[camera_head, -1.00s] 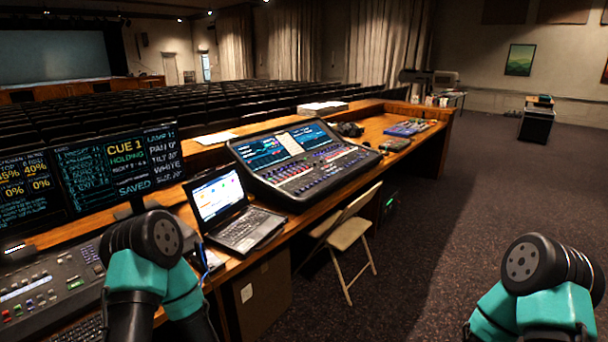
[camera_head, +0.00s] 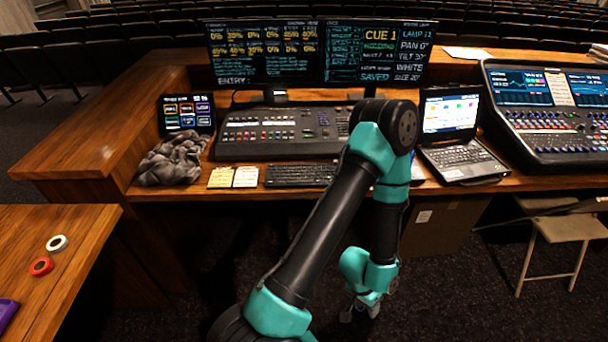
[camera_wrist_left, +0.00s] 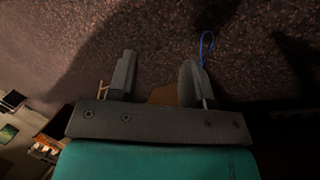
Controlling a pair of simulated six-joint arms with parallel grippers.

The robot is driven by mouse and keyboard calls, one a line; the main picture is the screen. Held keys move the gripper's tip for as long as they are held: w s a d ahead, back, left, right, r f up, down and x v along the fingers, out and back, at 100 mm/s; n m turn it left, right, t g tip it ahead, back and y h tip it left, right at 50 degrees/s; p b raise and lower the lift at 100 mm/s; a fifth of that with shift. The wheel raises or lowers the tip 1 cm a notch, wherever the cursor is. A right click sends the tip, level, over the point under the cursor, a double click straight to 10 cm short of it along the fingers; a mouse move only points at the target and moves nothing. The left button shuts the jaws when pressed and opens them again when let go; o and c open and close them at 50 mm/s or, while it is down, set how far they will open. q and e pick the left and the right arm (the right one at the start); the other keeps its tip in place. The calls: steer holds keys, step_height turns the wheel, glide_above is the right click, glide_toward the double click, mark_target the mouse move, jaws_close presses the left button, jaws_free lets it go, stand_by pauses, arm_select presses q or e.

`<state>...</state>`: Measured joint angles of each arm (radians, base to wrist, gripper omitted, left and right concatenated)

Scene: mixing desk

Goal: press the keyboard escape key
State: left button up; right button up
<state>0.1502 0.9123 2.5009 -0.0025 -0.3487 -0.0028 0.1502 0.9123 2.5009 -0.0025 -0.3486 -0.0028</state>
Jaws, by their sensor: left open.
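A black keyboard (camera_head: 298,174) lies on the desk in front of the lighting console, its right end close to my arm in the picture. Its single keys, including escape, are too small to tell apart. An open laptop (camera_head: 450,135) with its own keys stands to the right. My left gripper (camera_head: 360,308) hangs low over the dark floor in front of the desk, below and to the right of the keyboard and apart from it. In the left wrist view its two fingers (camera_wrist_left: 157,78) are spread with nothing held between them. My right gripper is not in view.
The lighting console (camera_head: 280,130) and two monitors (camera_head: 322,52) stand behind the keyboard. A crumpled grey cloth (camera_head: 172,158) and yellow and white cards (camera_head: 233,178) lie to its left. A folding chair (camera_head: 560,232) stands at the right.

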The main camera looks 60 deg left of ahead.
arm_select(q)
jaws_close()
stand_by(0.3)
stand_by(1.4)
